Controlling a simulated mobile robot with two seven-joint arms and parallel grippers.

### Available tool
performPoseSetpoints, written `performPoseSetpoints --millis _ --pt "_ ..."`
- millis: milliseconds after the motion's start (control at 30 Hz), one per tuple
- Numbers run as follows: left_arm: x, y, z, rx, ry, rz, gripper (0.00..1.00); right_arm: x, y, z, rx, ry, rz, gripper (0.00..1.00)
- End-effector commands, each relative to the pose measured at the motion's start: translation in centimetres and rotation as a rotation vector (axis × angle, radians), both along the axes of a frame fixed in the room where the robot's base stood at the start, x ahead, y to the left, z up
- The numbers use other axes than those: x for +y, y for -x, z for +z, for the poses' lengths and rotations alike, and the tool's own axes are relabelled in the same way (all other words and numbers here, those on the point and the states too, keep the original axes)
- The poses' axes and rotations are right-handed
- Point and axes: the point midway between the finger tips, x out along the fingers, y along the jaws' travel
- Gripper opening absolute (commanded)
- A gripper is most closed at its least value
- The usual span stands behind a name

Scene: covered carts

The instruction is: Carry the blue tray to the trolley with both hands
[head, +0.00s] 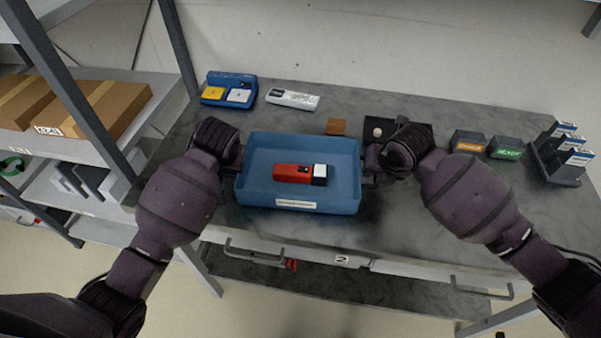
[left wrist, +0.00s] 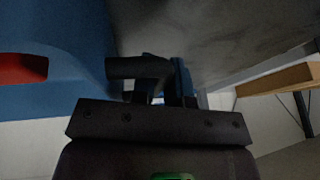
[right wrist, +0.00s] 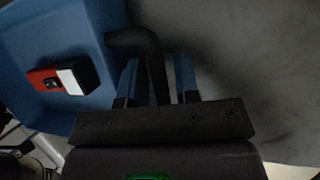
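The blue tray (head: 345,205) rests on the grey worktop, with a red, black and white device (head: 298,174) lying inside. My left gripper (head: 236,160) is at the tray's left side. In the left wrist view a dark handle (left wrist: 138,67) overlaps the finger area (left wrist: 163,85) and partly hides one finger, so its grip is unclear. My right gripper (head: 368,160) is at the tray's right side. In the right wrist view its fingers (right wrist: 157,82) stand apart on either side of the other dark handle (right wrist: 148,48), with gaps visible. I cannot clearly identify a trolley.
A shelf unit with cardboard boxes (head: 105,105) stands left.

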Motion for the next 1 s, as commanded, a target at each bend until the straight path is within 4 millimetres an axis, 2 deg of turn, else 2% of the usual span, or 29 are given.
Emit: performPoseSetpoints --millis 33,67,167,200,667,1000 --pt "0.0 0.0 0.0 0.0 0.0 0.0 0.04 0.0 0.0 0.0 0.0 0.0 0.0 0.22" --pt "0.0 0.0 0.0 0.0 0.0 0.0 0.0 0.0 0.0 0.0 0.0 0.0 0.0 0.17" --pt "0.0 0.0 0.0 0.0 0.0 0.0 0.0 0.0 0.0 0.0 0.0 0.0 0.0 0.02" --pt "0.0 0.0 0.0 0.0 0.0 0.0 0.0 0.0 0.0 0.0 0.0 0.0 0.0 0.0" --pt "0.0 0.0 0.2 -0.002 0.0 0.001 0.0 0.0 0.0 0.2 -0.002 0.0 0.0 0.0" --pt "0.0 -0.1 2.0 -0.006 0.0 0.0 0.0 0.0 -0.1 2.0 -0.006 0.0 0.0 0.0"
